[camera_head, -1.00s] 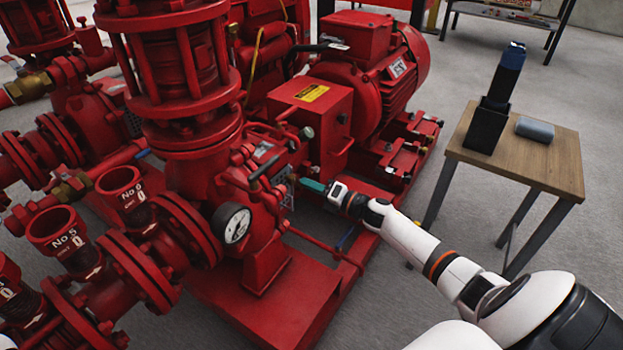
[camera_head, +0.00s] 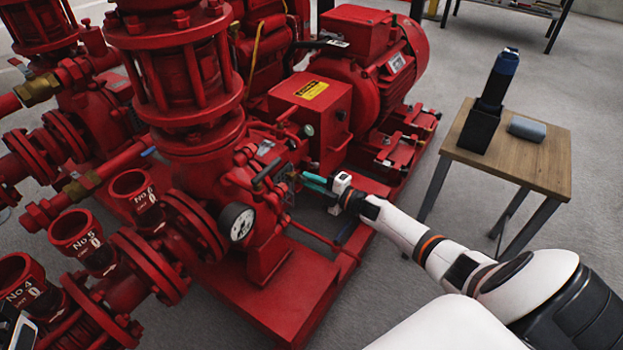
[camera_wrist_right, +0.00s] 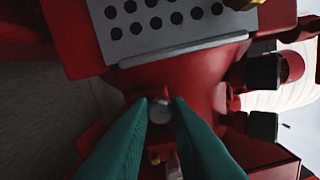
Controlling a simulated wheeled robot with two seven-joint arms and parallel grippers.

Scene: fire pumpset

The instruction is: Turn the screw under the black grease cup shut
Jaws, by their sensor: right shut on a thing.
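My right gripper (camera_head: 305,179) reaches in from the right to the side of the red pump, its teal fingers at small fittings there. In the right wrist view its fingers (camera_wrist_right: 163,112) are shut on a small grey screw head (camera_wrist_right: 160,111) in front of a red body. Two black cup-like parts (camera_wrist_right: 263,71) and (camera_wrist_right: 262,126) show at the right of that view. I cannot tell which is the grease cup over the screw. A white and dark part (camera_head: 17,329), probably of my left gripper, shows at the bottom left corner; its fingers are out of sight.
A white pressure gauge (camera_head: 237,222) sits left of my right gripper. A red motor (camera_head: 370,65) stands behind. A perforated grey plate (camera_wrist_right: 165,22) lies close above the fingers. A wooden table (camera_head: 520,165) stands right; grey floor (camera_head: 400,290) is open in front.

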